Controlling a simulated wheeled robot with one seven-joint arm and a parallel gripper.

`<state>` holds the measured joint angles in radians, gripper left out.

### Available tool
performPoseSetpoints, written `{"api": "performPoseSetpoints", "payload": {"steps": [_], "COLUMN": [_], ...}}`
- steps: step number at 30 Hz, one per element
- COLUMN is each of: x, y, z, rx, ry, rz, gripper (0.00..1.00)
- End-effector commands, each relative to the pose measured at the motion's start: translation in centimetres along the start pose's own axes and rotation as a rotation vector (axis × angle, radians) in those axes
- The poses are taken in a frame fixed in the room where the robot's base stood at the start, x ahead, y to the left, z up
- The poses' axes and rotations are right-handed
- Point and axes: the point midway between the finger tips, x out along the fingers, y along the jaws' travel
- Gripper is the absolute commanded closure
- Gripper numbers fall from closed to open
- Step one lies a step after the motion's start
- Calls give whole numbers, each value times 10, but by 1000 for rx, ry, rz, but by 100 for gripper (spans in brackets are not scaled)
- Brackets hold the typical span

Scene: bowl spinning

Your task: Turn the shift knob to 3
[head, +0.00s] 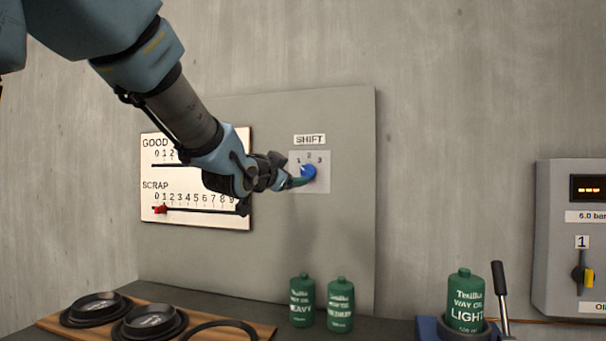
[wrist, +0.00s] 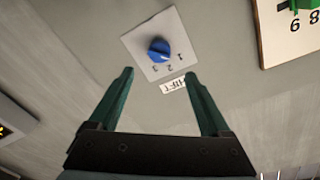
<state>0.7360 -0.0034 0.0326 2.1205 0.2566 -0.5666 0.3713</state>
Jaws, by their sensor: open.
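The blue shift knob (head: 309,171) sits on a light square plate (head: 322,184) on the grey wall panel, under the SHIFT label (head: 309,140). The numbers 1, 2 and 3 arc over it from left to right. In the wrist view, which is turned upside down, the knob (wrist: 158,50) shows whole with the numbers below it. I cannot tell for sure which number it points at. My gripper (head: 297,182) is at the knob's lower left in the head view. In the wrist view my gripper (wrist: 160,73) is open, its green fingers apart with nothing between the tips.
A white board (head: 150,188) with GOOD and SCRAP scales is left of the knob, partly behind my arm; a red slider (head: 160,209) is at SCRAP 0. Green bottles (head: 302,300) (head: 341,305) stand below. A grey control box (head: 560,240) is at far right. The wall between is clear.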

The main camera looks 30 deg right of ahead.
Motion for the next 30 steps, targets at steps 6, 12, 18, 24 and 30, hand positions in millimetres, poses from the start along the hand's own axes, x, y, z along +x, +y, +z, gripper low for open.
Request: {"api": "performPoseSetpoints", "payload": {"steps": [6, 12, 18, 24, 30], "x": [39, 73, 92, 97, 96], "y": [-1, 0, -1, 0, 0], "z": [0, 1, 1, 3, 3], "rx": [-2, -3, -2, -3, -3], "ry": [-6, -7, -6, -6, -6], "rz": [2, 2, 1, 0, 0], "gripper": [18, 18, 18, 18, 23]}}
